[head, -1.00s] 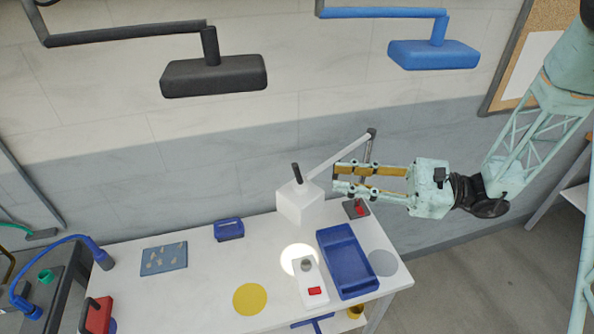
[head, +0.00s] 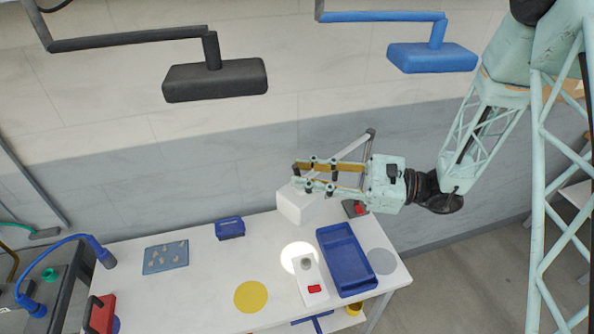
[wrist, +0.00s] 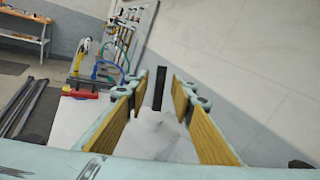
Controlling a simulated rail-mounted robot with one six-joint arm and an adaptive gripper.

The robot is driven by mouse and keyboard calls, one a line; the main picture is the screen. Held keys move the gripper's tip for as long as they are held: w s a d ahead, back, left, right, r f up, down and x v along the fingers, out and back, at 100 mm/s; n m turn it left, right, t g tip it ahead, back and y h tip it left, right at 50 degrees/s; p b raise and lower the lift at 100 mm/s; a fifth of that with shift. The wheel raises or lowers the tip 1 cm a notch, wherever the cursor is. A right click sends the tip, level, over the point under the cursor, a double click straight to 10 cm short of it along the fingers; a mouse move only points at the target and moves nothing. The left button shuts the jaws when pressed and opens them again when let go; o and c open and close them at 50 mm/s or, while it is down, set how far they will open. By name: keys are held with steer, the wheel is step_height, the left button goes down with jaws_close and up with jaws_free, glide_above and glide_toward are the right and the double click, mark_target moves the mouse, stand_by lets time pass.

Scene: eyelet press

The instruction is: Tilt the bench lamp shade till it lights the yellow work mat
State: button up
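The bench lamp's white box-shaped shade (head: 297,209) hangs over the white bench on a thin grey arm (head: 370,146). Its light makes a bright spot (head: 291,256) around the small white press, to the right of and behind the round yellow work mat (head: 250,297), which is outside the bright spot. My gripper (head: 297,175) is open at the top of the shade, hiding its handle in the head view. In the wrist view, the dark upright handle (wrist: 158,88) stands between my two open fingers with a gap on each side. The shade (wrist: 148,133) shows pale below.
A white press with a red button (head: 314,289) and a blue tray (head: 345,260) stand right of the mat. A blue-grey plate with small pieces (head: 166,257) and a blue box (head: 229,228) lie at left. Black (head: 215,80) and blue (head: 432,57) lamps hang above.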

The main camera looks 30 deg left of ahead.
steer(key=shift+x, duration=1.05)
jaws_close()
